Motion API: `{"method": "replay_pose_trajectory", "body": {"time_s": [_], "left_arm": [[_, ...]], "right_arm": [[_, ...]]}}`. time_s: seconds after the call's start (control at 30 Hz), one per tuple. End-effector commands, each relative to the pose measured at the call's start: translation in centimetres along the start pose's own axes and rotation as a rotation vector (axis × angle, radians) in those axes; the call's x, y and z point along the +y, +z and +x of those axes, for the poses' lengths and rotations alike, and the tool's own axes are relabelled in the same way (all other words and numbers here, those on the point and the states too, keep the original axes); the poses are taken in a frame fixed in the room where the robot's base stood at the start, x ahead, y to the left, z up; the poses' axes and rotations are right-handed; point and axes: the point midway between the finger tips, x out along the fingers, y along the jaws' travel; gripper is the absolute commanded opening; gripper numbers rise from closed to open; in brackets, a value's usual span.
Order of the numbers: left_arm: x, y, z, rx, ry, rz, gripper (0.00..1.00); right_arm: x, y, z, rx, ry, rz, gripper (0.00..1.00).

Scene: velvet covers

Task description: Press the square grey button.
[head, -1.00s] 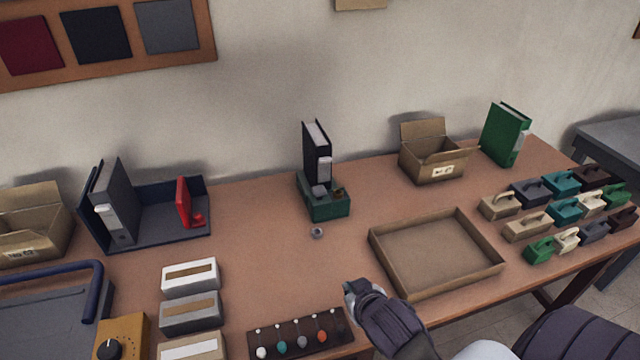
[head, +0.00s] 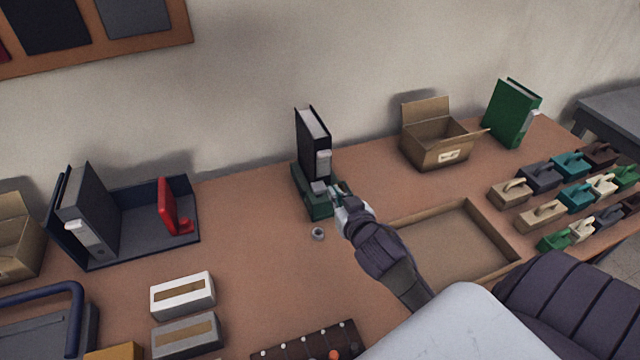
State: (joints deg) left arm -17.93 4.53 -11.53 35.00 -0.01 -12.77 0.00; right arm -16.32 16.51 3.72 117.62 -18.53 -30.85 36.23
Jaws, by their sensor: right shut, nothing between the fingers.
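The square grey button (head: 319,187) sits on top of a small green box (head: 318,208), in front of a black binder. My right gripper (head: 334,192) is shut and empty. Its fingertips are over the right part of the green box top, just right of the grey button. I cannot tell whether they touch the box or the button. A second, brownish control on the box's right side is mostly hidden behind the gripper. My left gripper is not in view.
The black binder (head: 313,145) stands right behind the button. A small round grey piece (head: 318,233) lies in front of the box. An open cardboard tray (head: 480,218) is partly behind my right arm. The table left of the green box is clear.

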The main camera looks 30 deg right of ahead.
Motion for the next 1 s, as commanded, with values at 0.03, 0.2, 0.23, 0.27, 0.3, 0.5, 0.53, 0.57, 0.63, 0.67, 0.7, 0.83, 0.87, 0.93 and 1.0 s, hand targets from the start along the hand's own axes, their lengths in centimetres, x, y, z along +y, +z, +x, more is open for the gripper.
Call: {"method": "replay_pose_trajectory", "body": {"time_s": [0.03, 0.2, 0.23, 0.27, 0.3, 0.5, 0.53, 0.57, 0.63, 0.67, 0.7, 0.83, 0.87, 0.93, 1.0], "left_arm": [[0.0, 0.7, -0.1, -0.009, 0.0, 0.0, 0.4], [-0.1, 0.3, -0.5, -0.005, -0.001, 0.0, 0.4], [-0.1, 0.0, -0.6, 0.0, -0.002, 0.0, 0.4], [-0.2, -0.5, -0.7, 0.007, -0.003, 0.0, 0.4], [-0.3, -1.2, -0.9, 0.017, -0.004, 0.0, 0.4], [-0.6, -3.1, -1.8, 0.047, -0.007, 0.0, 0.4], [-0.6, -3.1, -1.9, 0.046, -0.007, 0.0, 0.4], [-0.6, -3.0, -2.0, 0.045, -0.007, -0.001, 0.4], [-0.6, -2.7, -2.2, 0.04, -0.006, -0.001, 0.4], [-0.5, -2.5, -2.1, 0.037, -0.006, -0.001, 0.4], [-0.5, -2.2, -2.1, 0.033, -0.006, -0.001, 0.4], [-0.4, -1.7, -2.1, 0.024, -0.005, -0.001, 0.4], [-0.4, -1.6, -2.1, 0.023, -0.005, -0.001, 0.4], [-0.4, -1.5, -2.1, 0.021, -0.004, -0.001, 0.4], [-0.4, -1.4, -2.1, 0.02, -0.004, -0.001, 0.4]], "right_arm": [[0.0, 0.0, 0.1, 0.0, 0.0, 0.0, 0.0], [0.0, -0.2, 1.6, 0.002, 0.0, -0.001, 0.0], [0.0, -0.2, 2.1, 0.001, 0.0, -0.001, 0.0], [0.0, -0.3, 2.6, 0.001, 0.0, -0.002, 0.0], [0.0, -0.3, 3.4, 0.0, 0.001, -0.002, 0.0], [0.0, -0.3, 7.8, 0.0, 0.001, -0.002, 0.0], [0.0, -0.3, 8.5, 0.0, 0.002, -0.002, 0.0], [0.0, -0.3, 9.1, 0.0, 0.002, -0.001, 0.0], [0.0, -0.3, 10.4, 0.0, 0.001, -0.001, 0.0], [0.0, 0.8, 10.3, -0.006, 0.001, 0.001, 0.0], [0.0, 1.6, 10.4, -0.006, 0.002, 0.002, 0.0], [0.0, 3.0, 10.8, -0.003, 0.001, 0.002, 0.0], [0.0, 3.2, 10.8, -0.002, 0.0, 0.002, 0.0], [-0.1, 3.7, 10.9, -0.002, 0.0, 0.0, 0.0], [0.0, 3.9, 11.0, -0.002, 0.0, 0.0, 0.0]]}}
